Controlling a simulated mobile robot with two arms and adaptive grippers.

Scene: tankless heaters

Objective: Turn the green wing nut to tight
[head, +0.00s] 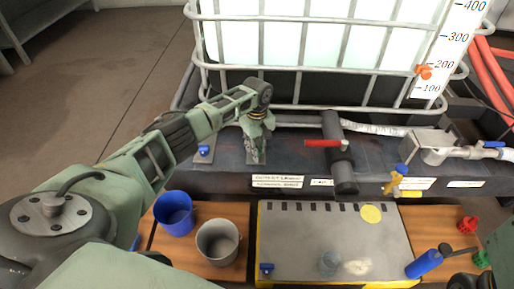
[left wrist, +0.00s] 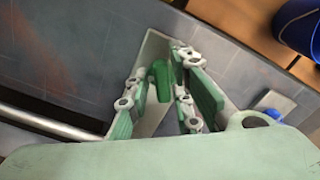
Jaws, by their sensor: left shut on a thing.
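The green wing nut (left wrist: 160,80) shows in the left wrist view, on a pale metal plate (left wrist: 153,48) against the dark blue-grey panel. My left gripper (left wrist: 163,100) has a finger on each side of it and is shut on it. In the head view my left gripper (head: 256,150) points down at the panel, below the tank cage. There the fingers hide the nut. My right gripper does not show in the head view.
A blue valve handle (head: 203,150) sits just left of my left gripper. A pipe with a red lever (head: 323,143) stands to its right. The tank cage (head: 300,70) is behind. A blue bucket (head: 174,212) and grey bucket (head: 218,242) stand below on wood.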

